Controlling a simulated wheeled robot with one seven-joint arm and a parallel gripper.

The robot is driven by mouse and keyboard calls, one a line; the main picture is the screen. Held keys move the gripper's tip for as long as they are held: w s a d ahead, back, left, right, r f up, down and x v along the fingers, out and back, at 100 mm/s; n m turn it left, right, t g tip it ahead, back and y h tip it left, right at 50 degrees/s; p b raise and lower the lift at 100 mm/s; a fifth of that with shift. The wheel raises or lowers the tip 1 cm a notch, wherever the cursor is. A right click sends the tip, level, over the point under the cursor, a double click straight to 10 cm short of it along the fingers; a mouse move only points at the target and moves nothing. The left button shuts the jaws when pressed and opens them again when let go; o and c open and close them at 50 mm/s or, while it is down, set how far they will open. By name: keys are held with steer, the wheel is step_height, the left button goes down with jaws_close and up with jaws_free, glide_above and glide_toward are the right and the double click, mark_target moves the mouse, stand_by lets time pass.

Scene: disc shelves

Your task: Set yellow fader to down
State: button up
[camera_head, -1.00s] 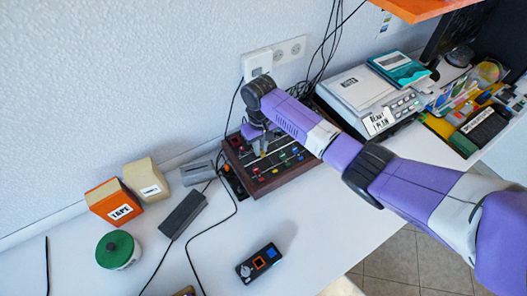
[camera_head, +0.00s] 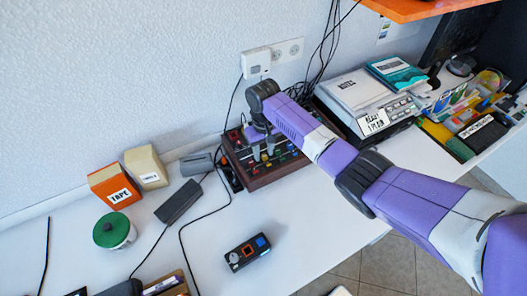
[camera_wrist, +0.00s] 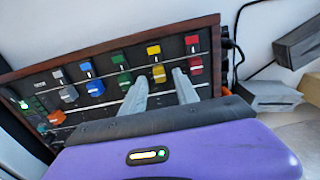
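The mixer box (camera_head: 283,171) has a dark panel in a brown wooden frame, with rows of coloured caps. In the wrist view the lower yellow cap (camera_wrist: 159,74) sits on a slider line, and a second yellow cap (camera_wrist: 153,50) is above it in the same column. My gripper (camera_wrist: 161,76) is open, one finger on each side of the lower yellow cap; I cannot tell whether either finger touches it. In the head view my gripper (camera_head: 263,152) points down over the mixer, partly hiding the panel.
Red caps (camera_wrist: 195,64) and green caps (camera_wrist: 124,80) flank the yellow column closely. A wall socket (camera_head: 257,62) and cables are behind.

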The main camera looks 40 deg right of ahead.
mark_target(263, 154)
steer(key=shift+r, duration=3.9)
